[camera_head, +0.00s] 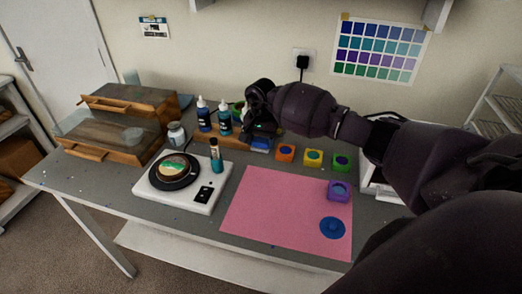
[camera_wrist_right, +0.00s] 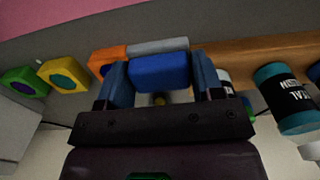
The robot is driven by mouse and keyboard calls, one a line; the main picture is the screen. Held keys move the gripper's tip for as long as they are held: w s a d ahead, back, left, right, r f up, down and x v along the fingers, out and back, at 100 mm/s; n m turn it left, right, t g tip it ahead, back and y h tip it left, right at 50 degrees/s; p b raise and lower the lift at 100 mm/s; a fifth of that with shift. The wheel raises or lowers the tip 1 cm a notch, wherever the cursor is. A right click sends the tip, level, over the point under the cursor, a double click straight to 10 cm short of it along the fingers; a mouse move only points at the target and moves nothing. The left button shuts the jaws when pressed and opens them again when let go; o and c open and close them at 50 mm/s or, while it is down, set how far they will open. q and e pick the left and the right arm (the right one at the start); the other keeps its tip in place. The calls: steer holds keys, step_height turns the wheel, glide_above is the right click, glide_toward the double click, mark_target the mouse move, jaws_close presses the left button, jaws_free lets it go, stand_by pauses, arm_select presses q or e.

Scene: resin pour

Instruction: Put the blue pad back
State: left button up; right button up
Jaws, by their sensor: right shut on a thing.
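The blue pad (camera_head: 261,143) is at the left end of the row of coloured pads in the head view, partly hidden by my right gripper (camera_head: 262,133). In the right wrist view the blue pad (camera_wrist_right: 160,73) sits between the two fingers of my right gripper (camera_wrist_right: 160,78), which is shut on it. A grey strip (camera_wrist_right: 158,46) shows along the pad's far side. The orange pad (camera_wrist_right: 106,57) is close beside it. I cannot tell whether the blue pad touches the table. My left gripper is not in view.
Orange (camera_head: 286,153), yellow (camera_head: 313,158) and green (camera_head: 341,161) pads stand in a row. A purple pad (camera_head: 338,190) and blue disc (camera_head: 332,228) lie on the pink mat (camera_head: 270,215). A wooden rack (camera_head: 232,142) with bottles (camera_head: 204,117) stands left of my gripper.

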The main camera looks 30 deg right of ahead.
mark_target(261, 159)
steer(key=shift+f, duration=2.2)
steer(key=shift+f, duration=0.15)
steer(key=o, duration=0.6)
